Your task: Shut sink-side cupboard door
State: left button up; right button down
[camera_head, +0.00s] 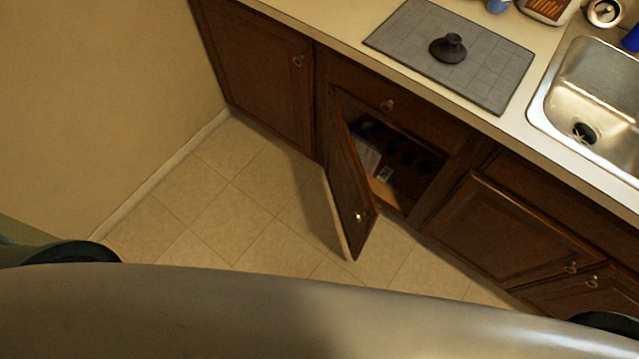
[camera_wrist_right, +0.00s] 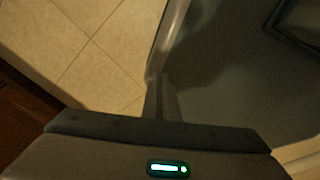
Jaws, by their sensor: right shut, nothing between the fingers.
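The cupboard door (camera_head: 349,190) stands open in the head view, swung out from the brown counter front over the tiled floor. A small brass knob (camera_head: 358,217) is on it near its free edge. The open cupboard (camera_head: 408,168) behind it is dark, with a few pale items inside. My right gripper (camera_wrist_right: 163,82) shows in the right wrist view with its fingers together and nothing between them. Floor tiles and a grey surface lie beyond it, and it is not seen touching the door. My left gripper is not in view.
The counter (camera_head: 330,30) carries a grey mat (camera_head: 400,42) with a black lidded object (camera_head: 448,48), and a steel sink (camera_head: 590,90) at right. Other cupboard doors (camera_head: 510,230) are shut. Tiled floor (camera_head: 240,200) left of the door is clear, up to the wall (camera_head: 90,90).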

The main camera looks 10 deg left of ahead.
aim_at(358, 213)
jog(key=k+j+z, duration=0.1)
jog(key=j+z, duration=0.25)
jog(key=k+j+z, duration=0.4)
jog(key=j+z, duration=0.25)
jog(key=j, duration=0.15)
